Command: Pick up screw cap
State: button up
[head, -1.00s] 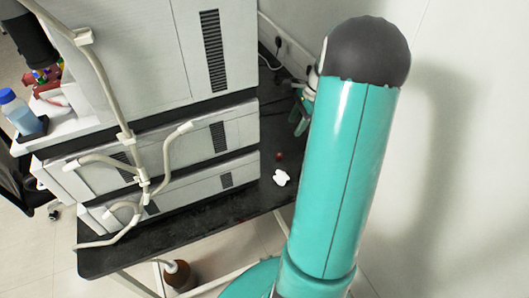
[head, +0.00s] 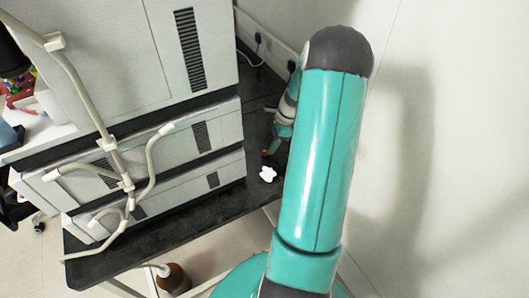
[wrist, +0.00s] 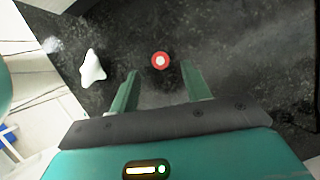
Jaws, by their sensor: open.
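The screw cap (wrist: 160,60) is small, round and red with a pale centre. In the wrist view it lies on the dark bench top, just beyond my fingertips and roughly in line with the gap between them. My gripper (wrist: 162,78) is open, with its two green fingers apart and nothing between them. In the head view the cap (head: 265,153) is a small red spot close to my gripper (head: 272,146), which is partly hidden behind my arm.
A white lobed object (wrist: 93,68) lies left of the cap on the dark bench (wrist: 250,60). A tall stack of grey instrument modules (head: 150,180) with pale tubing stands left on the bench. A wall is close on the right. The bench right of the cap is clear.

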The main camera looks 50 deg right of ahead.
aim_at(265, 151)
jog(key=x, duration=0.3)
jog(key=shift+f, duration=0.15)
grip_shut()
dwell(0.3)
